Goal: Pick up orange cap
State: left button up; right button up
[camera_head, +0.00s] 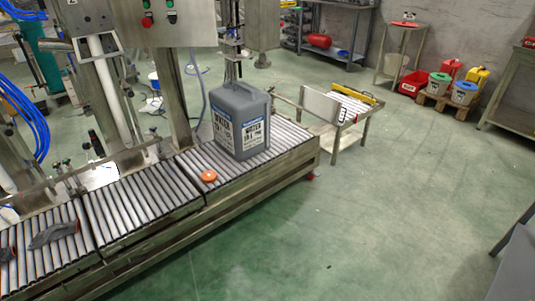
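The orange cap (208,176) lies on the roller conveyor (150,197), just in front and to the left of a large grey canister (240,148) with a white and blue label. The canister stands upright on the conveyor near its right end, with its handle at the top. The cap is apart from the canister, and nothing covers it. Neither of my grippers shows in the head view.
Filling machinery with a control box (138,22) stands behind the conveyor. A low cart (338,127) is beyond its right end. The green floor (370,215) at right is clear.

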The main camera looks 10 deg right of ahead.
aim_at(208, 176)
jog(key=z, duration=0.15)
jog(key=i, duration=2.25)
jog(key=u, duration=1.05)
jog(key=i, duration=0.35)
jog(key=z, duration=0.05)
